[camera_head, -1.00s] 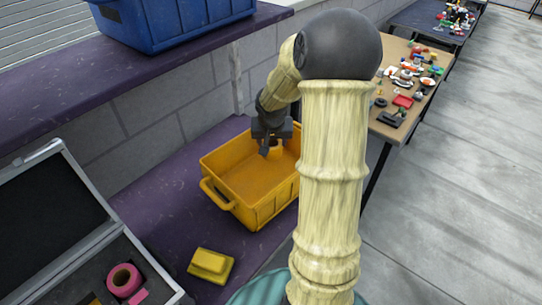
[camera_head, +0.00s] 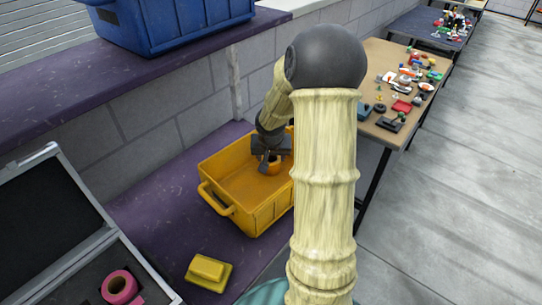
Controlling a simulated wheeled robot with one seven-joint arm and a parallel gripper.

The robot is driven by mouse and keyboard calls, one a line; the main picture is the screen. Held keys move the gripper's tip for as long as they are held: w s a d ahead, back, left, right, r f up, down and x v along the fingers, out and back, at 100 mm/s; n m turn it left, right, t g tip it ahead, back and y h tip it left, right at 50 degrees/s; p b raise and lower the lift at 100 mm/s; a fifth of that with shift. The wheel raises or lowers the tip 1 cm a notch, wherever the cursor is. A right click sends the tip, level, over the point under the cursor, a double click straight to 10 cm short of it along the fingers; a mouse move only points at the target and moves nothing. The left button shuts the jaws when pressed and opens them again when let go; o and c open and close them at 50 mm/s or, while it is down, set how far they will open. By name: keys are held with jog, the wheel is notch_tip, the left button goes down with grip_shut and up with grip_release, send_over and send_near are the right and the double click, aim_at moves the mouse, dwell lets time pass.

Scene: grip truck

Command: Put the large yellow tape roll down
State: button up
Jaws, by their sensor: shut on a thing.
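My gripper (camera_head: 268,156) reaches down into the yellow crate (camera_head: 225,207) on the purple bench. It is shut on the large yellow tape roll (camera_head: 273,168), whose orange-yellow edge shows between and beside the dark fingers. The roll is inside the crate's walls near its far right part. I cannot tell whether it touches the crate floor. My arm hides the crate's right end.
A yellow block-like thing (camera_head: 209,272) lies on the bench in front of the crate. An open case (camera_head: 100,262) with a pink roll (camera_head: 119,287) is at lower left. A blue crate (camera_head: 155,22) stands on the upper ledge. A cluttered table (camera_head: 382,125) is at right.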

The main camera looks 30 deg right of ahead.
jog(key=o, duration=1)
jog(key=shift+o, duration=0.2)
jog(key=p+v, duration=0.3)
jog(key=v, duration=0.9)
jog(key=shift+r, duration=0.1)
